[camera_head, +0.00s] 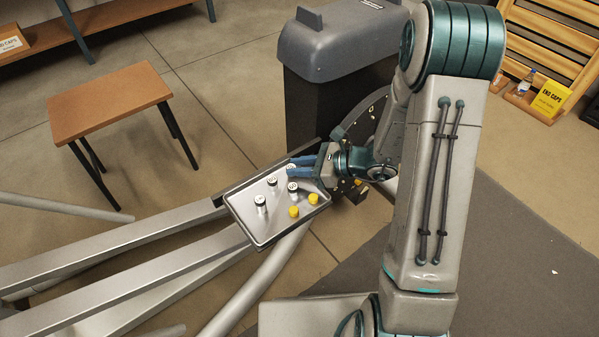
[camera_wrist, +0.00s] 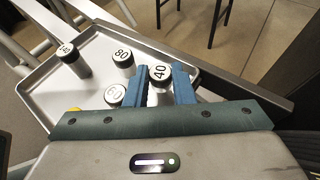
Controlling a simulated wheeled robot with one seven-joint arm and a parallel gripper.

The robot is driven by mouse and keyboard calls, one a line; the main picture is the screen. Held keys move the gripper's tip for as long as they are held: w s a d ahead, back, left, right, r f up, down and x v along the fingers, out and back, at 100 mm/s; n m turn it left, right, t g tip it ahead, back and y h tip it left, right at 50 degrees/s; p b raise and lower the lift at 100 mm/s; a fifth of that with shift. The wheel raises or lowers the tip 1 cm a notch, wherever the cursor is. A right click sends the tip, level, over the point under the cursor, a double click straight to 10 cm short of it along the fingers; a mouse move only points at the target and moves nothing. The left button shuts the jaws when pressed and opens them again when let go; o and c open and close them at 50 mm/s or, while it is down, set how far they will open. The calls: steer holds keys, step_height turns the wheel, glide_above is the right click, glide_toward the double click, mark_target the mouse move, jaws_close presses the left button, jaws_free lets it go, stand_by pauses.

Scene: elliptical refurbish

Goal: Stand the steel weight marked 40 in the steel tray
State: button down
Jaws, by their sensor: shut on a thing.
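The steel weight marked 40 (camera_wrist: 160,76) is a small cylinder with a dark band and a white numbered top. It is upright between the two blue fingers of my gripper (camera_wrist: 162,87), which are shut on it. In the head view my gripper (camera_head: 297,168) is over the back right part of the steel tray (camera_head: 248,229), and the held weight (camera_head: 292,172) is partly hidden by the fingers. I cannot tell whether its base touches the tray floor. The tray also shows in the wrist view (camera_wrist: 32,78).
In the tray stand a weight marked 80 (camera_wrist: 122,57), another weight (camera_wrist: 68,53) at the far left, and one (camera_wrist: 114,94) close beside the left finger. Two yellow pieces (camera_head: 294,212) (camera_head: 313,198) are near its front right. A dark bin (camera_head: 330,100) stands behind.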

steer(key=shift+f, duration=0.7)
steer(key=shift+r, duration=0.1)
steer(key=c, duration=1.5)
jaws_free()
